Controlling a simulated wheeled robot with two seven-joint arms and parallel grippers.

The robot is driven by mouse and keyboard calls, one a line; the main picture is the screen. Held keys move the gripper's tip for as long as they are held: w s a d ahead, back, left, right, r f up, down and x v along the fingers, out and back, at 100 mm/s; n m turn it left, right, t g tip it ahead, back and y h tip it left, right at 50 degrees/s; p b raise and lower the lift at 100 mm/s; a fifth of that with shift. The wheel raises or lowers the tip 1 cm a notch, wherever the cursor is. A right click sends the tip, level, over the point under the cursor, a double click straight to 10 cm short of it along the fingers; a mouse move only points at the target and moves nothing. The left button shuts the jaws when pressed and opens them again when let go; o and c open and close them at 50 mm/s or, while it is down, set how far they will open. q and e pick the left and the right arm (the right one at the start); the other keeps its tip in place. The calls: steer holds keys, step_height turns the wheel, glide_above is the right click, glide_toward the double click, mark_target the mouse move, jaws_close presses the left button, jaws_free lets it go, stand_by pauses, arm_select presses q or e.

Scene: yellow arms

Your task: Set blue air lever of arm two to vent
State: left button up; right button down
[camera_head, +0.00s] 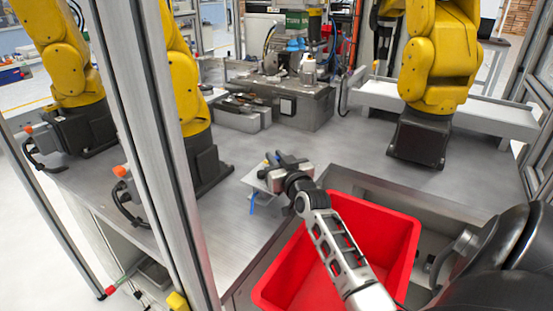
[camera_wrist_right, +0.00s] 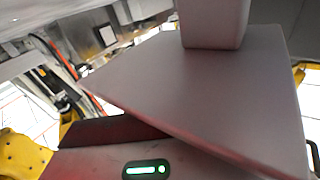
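My right gripper (camera_head: 277,170) reaches over the red bin toward the grey deck. A thin light plate sits at its front, and I cannot tell whether the gripper is open or shut. A small blue piece (camera_head: 252,204) shows just below and beside that plate; it may be the blue air lever, but it is too small to read its position. I cannot tell whether the gripper touches it. The right wrist view shows a large flat grey plate (camera_wrist_right: 190,95) and a pale block (camera_wrist_right: 213,24), but no blue lever. My left gripper is out of view.
A red bin (camera_head: 400,240) is set into the deck under my right forearm. Yellow robot arms stand at left (camera_head: 183,90) and right (camera_head: 440,60). A metal post (camera_head: 140,120) crosses the left side. A machine block (camera_head: 285,103) stands behind. The middle deck is clear.

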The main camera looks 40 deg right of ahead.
steer(key=shift+w+d+f+n+y+b, duration=0.15)
steer(key=shift+n+y+b, duration=0.2)
steer(key=shift+b, duration=0.3)
steer(key=shift+w+a+n+y+b, duration=0.1)
steer(key=shift+n+y+b, duration=0.2)
steer(key=shift+b, duration=0.35)
steer(key=n+y+b, duration=0.1)
steer(key=b, duration=0.1)
steer(key=w+n+t+y+b, duration=0.1)
steer(key=y+b, duration=0.1)
steer(key=b, duration=0.1)
steer(key=shift+y+b, duration=0.45)
steer(key=shift+b, duration=0.1)
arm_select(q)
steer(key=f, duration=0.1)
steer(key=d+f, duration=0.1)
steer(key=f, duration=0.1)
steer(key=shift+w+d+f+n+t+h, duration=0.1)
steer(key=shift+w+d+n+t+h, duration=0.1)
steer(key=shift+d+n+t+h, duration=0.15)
arm_select(e)
steer(key=shift+r, duration=0.25)
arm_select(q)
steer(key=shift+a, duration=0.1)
arm_select(e)
steer(key=c, duration=1.4)
jaws_free()
steer(key=shift+a, duration=0.2)
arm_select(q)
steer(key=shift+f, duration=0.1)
